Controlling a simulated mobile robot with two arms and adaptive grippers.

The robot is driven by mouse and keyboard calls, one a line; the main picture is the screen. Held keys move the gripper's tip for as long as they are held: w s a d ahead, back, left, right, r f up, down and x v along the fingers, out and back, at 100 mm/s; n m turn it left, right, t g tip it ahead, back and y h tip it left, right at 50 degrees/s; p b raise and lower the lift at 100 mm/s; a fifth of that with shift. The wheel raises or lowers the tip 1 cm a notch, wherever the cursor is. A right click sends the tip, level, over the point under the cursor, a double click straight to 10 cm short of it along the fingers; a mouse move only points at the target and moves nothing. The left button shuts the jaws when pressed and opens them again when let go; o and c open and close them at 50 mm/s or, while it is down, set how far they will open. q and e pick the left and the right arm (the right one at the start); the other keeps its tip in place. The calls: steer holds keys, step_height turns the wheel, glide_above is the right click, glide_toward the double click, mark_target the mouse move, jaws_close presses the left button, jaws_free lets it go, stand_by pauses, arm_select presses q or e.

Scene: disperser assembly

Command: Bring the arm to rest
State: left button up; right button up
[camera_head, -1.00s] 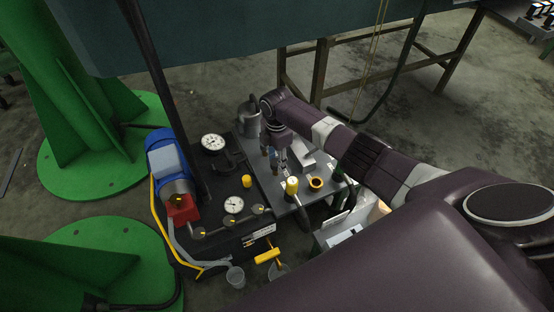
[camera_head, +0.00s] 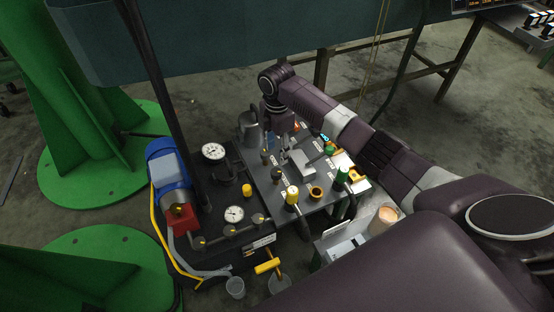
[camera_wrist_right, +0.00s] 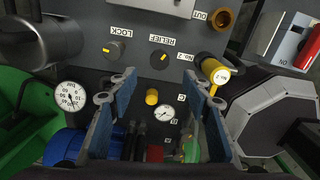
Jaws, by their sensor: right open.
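My right arm reaches in from the right in the head view. Its gripper (camera_head: 284,150) points down above the grey panel (camera_head: 262,184), partly hidden against the fittings there. In the right wrist view the two blue-padded fingers (camera_wrist_right: 158,90) stand wide apart with nothing held between them. A yellow knob (camera_wrist_right: 151,97) and a gauge (camera_wrist_right: 165,115) show beyond the gap, farther off. My left gripper is not in view.
The panel carries a yellow-capped valve (camera_head: 292,194), a brass ring (camera_head: 316,192) and green-topped valves (camera_head: 341,175). A metal jug (camera_head: 249,129) stands at its back left. A blue motor (camera_head: 166,163) and green columns (camera_head: 92,120) lie left. A dark post (camera_head: 165,90) rises nearby.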

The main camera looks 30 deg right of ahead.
steer(key=shift+r, duration=0.8)
